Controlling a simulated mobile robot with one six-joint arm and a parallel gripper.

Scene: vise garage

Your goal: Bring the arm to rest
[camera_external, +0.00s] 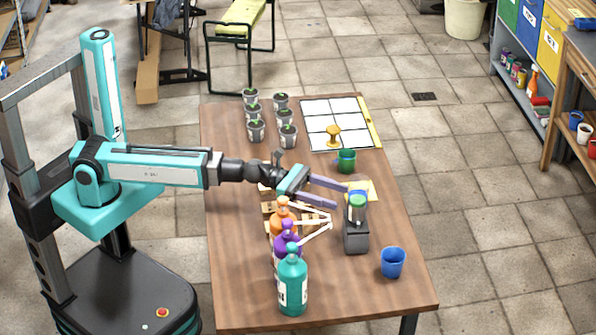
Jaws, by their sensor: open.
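My arm reaches from the left over the middle of the wooden table (375,290). My gripper (340,197) is open, with its two purple-grey fingers apart and pointing right. I see nothing between the fingers. The fingertips appear just left of a dark grey stand (356,238) with a blue and green cup-like item (357,202) on top. Whether they touch it I cannot tell. The gripper partly hides a wooden rack (268,207) and a yellow sheet (371,187).
Orange (281,226), purple (287,246) and teal (292,283) pump bottles stand below the gripper in the picture. A blue cup (393,262) is at right, a green cup (347,161) behind. Several potted seedlings (256,130) and a white grid board (330,112) fill the far end.

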